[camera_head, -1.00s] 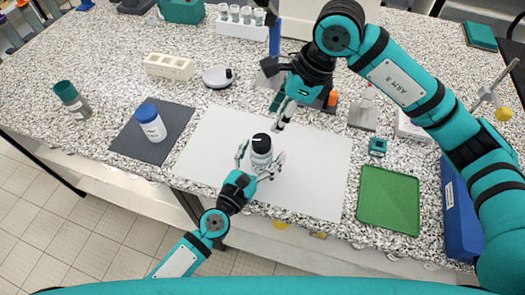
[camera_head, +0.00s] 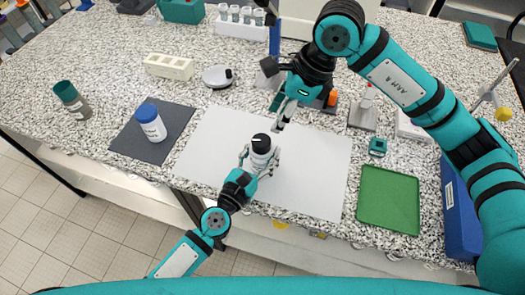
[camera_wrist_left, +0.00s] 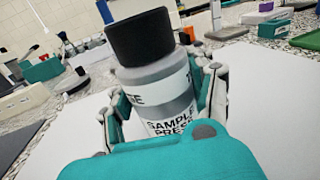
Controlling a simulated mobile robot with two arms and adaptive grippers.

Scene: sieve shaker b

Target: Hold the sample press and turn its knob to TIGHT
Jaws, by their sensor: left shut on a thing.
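The sample press (camera_head: 261,143) is a grey cylinder with a black knob on top, upright on the white mat (camera_head: 318,165). In the left wrist view the press (camera_wrist_left: 168,88) shows its label and its black knob (camera_wrist_left: 145,37). My left gripper (camera_head: 260,159) is shut on the body of the press, with fingers on both sides below the knob. The TIGHT mark cannot be made out. My right gripper (camera_head: 284,115) points down over the mat's far edge, behind the press and apart from it. Its fingers look narrow from here, so their opening is unclear.
A blue-capped jar (camera_head: 150,123) stands on a dark mat (camera_head: 178,122) at the left. A green tray (camera_head: 388,200) lies at the right. A white block (camera_head: 169,66) and a round device (camera_head: 217,76) stand behind. The white mat is otherwise clear.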

